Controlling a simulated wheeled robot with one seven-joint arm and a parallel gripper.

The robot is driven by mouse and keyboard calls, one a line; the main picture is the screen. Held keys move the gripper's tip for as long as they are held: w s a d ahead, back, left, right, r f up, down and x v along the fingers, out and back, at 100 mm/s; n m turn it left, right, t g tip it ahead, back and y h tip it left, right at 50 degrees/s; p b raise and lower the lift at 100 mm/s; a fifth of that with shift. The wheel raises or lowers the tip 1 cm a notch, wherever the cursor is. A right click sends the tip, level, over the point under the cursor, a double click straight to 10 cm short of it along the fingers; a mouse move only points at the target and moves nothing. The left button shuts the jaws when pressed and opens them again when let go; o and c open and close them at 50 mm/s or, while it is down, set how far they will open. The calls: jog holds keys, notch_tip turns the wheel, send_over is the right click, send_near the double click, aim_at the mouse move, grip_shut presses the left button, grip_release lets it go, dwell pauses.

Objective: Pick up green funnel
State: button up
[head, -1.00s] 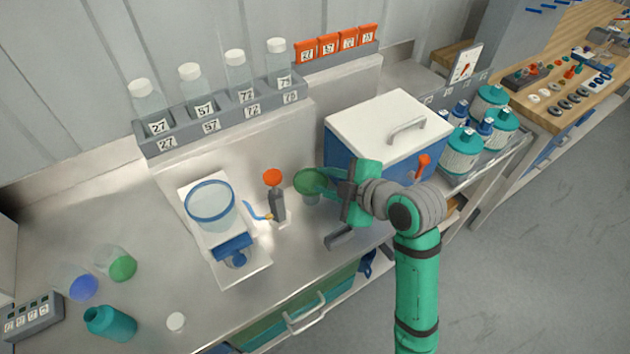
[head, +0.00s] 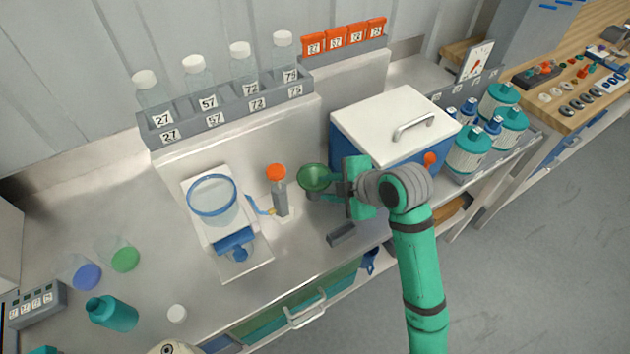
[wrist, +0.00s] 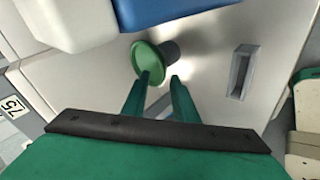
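The green funnel (head: 314,177) stands wide end up on the bench, left of the blue box with the white lid. In the wrist view the funnel (wrist: 150,60) lies at the fingertips, with a dark grey cylinder beside its rim. My gripper (head: 327,188) reaches in from the right, level with the funnel. In the wrist view my gripper (wrist: 163,78) has its two green fingers apart with a gap between the tips. The left fingertip overlaps the funnel's rim; I cannot tell whether it touches.
An orange-capped bottle (head: 278,190) stands close left of the funnel. The white-lidded blue box (head: 352,148) is close behind my gripper. A small grey holder (head: 341,235) sits at the bench's front edge. A filter unit with a clear vessel (head: 213,200) stands further left.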

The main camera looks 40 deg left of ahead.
aim_at(322, 188)
jog(key=x, duration=0.4)
jog(key=shift+w+a+f, duration=0.1)
jog(key=shift+w+f, duration=0.05)
jog(key=shift+f, duration=0.15)
jog(key=shift+c, duration=0.5)
grip_shut()
notch_tip(322, 188, up, 10)
